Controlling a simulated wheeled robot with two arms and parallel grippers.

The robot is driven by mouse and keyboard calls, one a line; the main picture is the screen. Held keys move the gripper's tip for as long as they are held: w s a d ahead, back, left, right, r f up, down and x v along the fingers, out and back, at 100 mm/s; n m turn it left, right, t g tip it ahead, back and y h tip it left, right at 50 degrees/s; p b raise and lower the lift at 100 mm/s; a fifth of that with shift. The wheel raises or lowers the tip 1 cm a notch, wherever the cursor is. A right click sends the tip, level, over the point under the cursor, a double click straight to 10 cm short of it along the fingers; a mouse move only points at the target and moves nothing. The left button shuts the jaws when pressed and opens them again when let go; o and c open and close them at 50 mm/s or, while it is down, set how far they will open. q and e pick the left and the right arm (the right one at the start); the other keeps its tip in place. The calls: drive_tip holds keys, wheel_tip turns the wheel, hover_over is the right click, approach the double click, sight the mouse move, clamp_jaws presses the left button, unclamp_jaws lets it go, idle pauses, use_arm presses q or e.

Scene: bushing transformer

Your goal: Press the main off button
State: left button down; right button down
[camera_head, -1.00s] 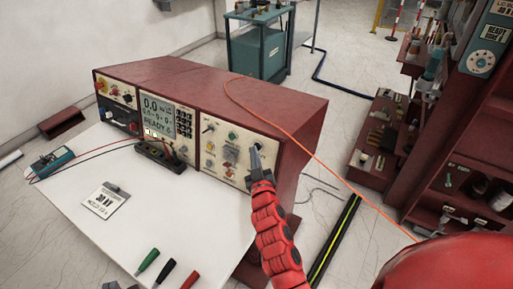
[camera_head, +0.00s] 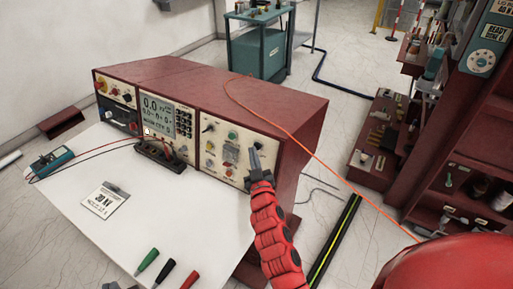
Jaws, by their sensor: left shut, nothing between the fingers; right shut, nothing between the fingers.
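A dark red control cabinet (camera_head: 255,98) stands on the white table. Its right cream panel (camera_head: 210,146) carries a green button (camera_head: 232,136), a knob, and small red and yellow controls. I cannot read which is the main off button. My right gripper (camera_head: 256,148) is shut and empty, its tip in front of this panel's right edge and hiding part of it. I cannot tell whether it touches the panel. My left gripper (camera_head: 113,285) shows only as a grey tip at the bottom edge, shut.
The middle panel has a lit display (camera_head: 156,112). An orange cable (camera_head: 310,150) crosses the cabinet.

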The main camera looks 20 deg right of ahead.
drive_tip(key=shift+s+a, duration=0.2)
drive_tip(key=shift+a, duration=0.1)
drive_tip(key=shift+r, duration=0.1)
drive_tip(key=shift+s+a+r+b, duration=0.3)
drive_tip(key=shift+s+a+b, duration=0.2)
drive_tip(key=shift+s+a, duration=0.4)
drive_tip(key=shift+s+a+r+b, duration=0.3)
drive_tip(key=shift+s+a+b, duration=0.25)
drive_tip(key=shift+a, duration=0.5)
